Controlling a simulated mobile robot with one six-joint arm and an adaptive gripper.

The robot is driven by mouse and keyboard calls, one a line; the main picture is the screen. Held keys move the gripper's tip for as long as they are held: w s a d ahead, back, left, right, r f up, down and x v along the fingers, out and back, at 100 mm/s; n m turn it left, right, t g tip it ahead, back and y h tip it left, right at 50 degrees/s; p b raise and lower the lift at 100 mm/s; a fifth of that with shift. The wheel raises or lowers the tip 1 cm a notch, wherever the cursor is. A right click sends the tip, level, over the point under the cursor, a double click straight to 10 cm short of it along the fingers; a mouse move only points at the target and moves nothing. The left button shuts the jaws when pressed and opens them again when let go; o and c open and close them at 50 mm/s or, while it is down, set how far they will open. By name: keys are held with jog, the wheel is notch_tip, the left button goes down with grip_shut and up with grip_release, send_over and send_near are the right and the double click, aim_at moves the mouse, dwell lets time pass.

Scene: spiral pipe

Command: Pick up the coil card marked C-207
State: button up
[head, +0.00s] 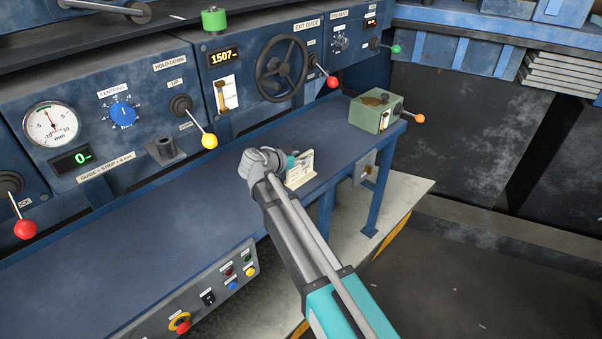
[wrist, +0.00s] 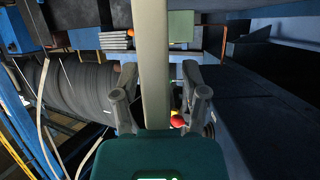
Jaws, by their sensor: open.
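A small cream card (head: 300,169) with dark print stands on the blue bench, right of the bench's middle in the head view. Its print is too small to read, so I cannot confirm the C-207 mark. My gripper (head: 290,162) is right beside the card at its left edge and partly hides it. In the wrist view my gripper (wrist: 159,78) is open, one finger on each side of a pale upright strip (wrist: 152,40). The strip may be the card seen edge-on, but I cannot tell, nor whether a finger touches it.
A green box (head: 370,115) sits at the bench's right end. Behind are the control panel, a black handwheel (head: 281,68) and levers with a yellow knob (head: 210,141) and red knob (head: 333,82). Another tag (head: 226,95) hangs on the panel. The bench's left part is clear.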

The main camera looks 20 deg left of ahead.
dwell(0.4)
grip_shut()
